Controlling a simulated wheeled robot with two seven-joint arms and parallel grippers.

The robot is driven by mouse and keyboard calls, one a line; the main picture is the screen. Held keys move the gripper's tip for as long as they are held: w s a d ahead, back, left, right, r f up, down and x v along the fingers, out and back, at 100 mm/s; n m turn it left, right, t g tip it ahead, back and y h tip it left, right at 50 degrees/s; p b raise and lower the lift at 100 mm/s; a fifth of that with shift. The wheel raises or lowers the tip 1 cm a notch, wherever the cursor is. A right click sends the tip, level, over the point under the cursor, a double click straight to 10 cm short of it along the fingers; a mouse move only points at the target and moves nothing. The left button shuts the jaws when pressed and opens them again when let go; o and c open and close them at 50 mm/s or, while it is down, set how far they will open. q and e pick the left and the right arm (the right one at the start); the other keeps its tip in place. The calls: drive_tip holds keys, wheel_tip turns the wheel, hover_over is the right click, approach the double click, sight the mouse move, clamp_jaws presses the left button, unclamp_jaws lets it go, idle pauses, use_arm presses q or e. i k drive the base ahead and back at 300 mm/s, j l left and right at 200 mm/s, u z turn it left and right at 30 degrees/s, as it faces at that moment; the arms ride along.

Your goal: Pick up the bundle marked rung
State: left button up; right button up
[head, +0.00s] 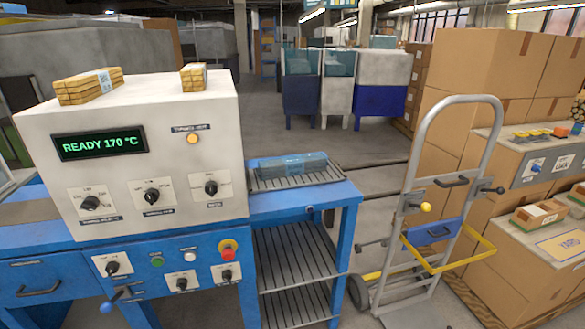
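Several wood bundles are in the head view, and their labels are too small to read, so I cannot tell which is marked rung. A long bundle of pale sticks (82,90) with a white label lies on top of the white machine at the left. A shorter bundle (193,78) lies on the same top, further right. A bundle in bluish clear wrap (292,164) lies on the roller outfeed right of the machine. Another labelled bundle (540,215) sits on the low surface at the right. Neither of my grippers is in view.
The white machine (140,135) shows "READY 170 °C" above its knobs. Stacked cartons (490,62) fill the right. Grey floor (375,150) is open behind.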

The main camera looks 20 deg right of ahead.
sight(277, 168)
drive_tip(key=i+l+u, duration=0.1)
drive_tip(key=i+l, duration=0.15)
drive_tip(key=i+l+u, duration=0.1)
drive_tip(key=l, duration=0.25)
drive_tip(key=i+l+u, duration=0.1)
drive_tip(key=i+l, duration=0.25)
drive_tip(key=i+l+u, duration=0.1)
drive_tip(key=l, duration=0.25)
drive_tip(key=i+l+u, duration=0.15)
drive_tip(key=i+l, duration=0.15)
drive_tip(key=l, duration=0.1)
